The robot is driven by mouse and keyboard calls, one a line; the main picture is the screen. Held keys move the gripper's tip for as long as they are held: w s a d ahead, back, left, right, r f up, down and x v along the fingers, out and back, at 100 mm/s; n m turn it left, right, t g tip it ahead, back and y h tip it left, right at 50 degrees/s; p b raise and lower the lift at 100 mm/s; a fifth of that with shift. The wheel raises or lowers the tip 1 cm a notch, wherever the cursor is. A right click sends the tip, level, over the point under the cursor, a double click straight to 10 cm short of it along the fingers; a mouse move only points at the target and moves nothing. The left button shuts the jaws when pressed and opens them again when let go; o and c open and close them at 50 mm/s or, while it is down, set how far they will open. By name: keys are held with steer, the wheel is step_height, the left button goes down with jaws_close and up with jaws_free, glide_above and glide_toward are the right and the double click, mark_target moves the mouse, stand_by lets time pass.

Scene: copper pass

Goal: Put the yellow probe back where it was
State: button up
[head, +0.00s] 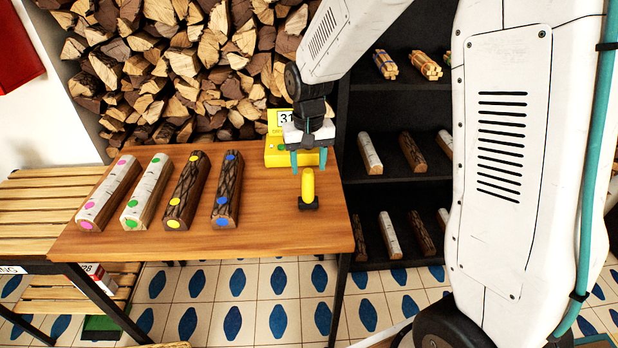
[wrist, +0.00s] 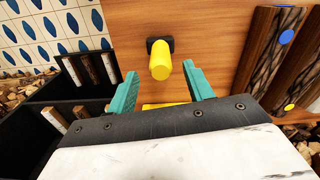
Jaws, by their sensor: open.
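The yellow probe (head: 308,183) stands upright on the wooden table, its black foot resting on the tabletop near the right end. In the wrist view the probe (wrist: 160,62) shows from above, in line with the gap between the fingers. My gripper (head: 309,160) is open, its teal fingers pointing down just above and behind the probe in the head view. The open fingers also show in the wrist view (wrist: 160,75), apart from the probe. A yellow meter (head: 275,155) with a display reading about 31 stands behind, partly hidden by my gripper.
Several split logs with coloured dots, such as the blue-dotted one (head: 227,190), lie on the table (head: 270,235) left of the probe. A dark shelf (head: 395,178) with small logs stands to the right. Stacked firewood (head: 190,60) fills the back. Bare tabletop surrounds the probe.

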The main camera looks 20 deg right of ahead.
step_height(320, 180, up, 5)
steer(key=shift+r, duration=0.2)
steer(key=s+d+r, duration=0.2)
steer(key=s+r, duration=0.7)
steer(key=s, duration=0.4)
steer(key=s+d+n+t, duration=0.1)
steer(key=s, duration=1.5)
steer(key=shift+s+d+r+n, duration=0.15)
steer(key=shift+s+r+n, duration=0.25)
